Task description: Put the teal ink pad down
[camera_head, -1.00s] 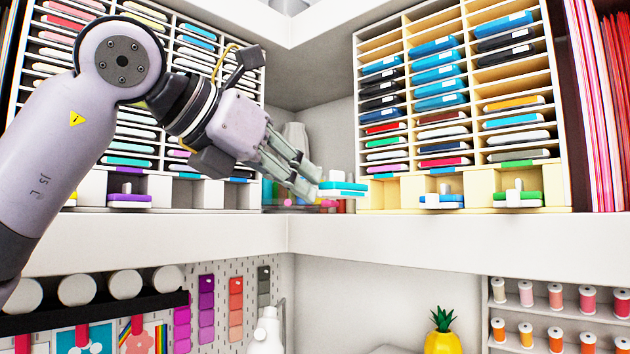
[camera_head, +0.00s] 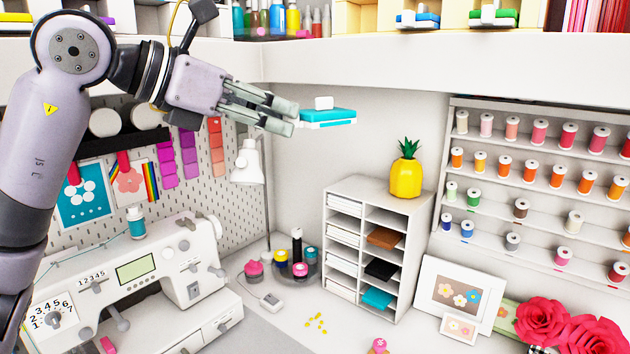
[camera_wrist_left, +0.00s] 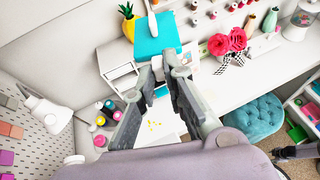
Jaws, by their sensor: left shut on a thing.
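The teal ink pad (camera_head: 328,117) is a flat teal and white block with a small white knob on top. My left gripper (camera_head: 292,117) is shut on it and holds it in the air, level with the underside of the white shelf. In the left wrist view the ink pad (camera_wrist_left: 157,36) shows at the tips of the fingers (camera_wrist_left: 161,66), above the desk. Its far underside is hidden.
Below stand a white cubby organizer (camera_head: 375,245) with a pineapple (camera_head: 406,172) on top, and a sewing machine (camera_head: 140,270). A round caddy (camera_head: 290,268) holds small bottles. Frames (camera_head: 462,295) and roses (camera_head: 545,318) are at right. Desk space (camera_head: 350,335) in front is mostly clear.

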